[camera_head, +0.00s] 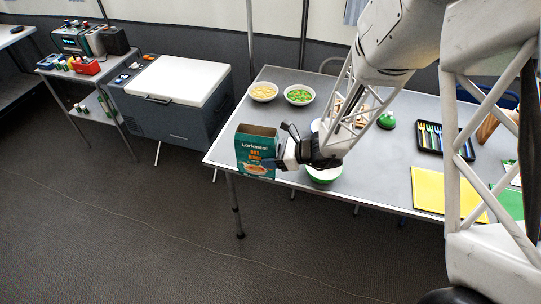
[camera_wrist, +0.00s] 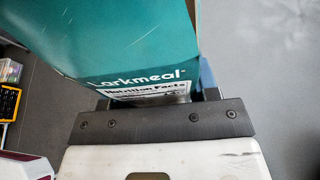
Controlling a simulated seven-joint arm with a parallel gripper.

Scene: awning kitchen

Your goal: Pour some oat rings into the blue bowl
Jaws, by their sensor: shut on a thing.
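A teal Larkmeal oat rings box (camera_head: 257,143) stands upright at the front left part of the table in the head view. My gripper (camera_head: 281,154) reaches it from the right and is shut on it. In the wrist view the box (camera_wrist: 125,40) fills the upper middle, with its nutrition panel close to my gripper (camera_wrist: 157,97). I cannot tell whether its base touches the table. A green bowl with a pale inside (camera_head: 323,174) is partly hidden below my gripper.
Two filled bowls, one with yellowish pieces (camera_head: 263,92) and one with green pieces (camera_head: 299,95), stand at the back left of the table (camera_head: 240,115). A green-topped object (camera_head: 387,120), cutlery tray (camera_head: 430,138) and yellow mat (camera_head: 428,190) lie right. A cooler (camera_head: 180,85) stands left.

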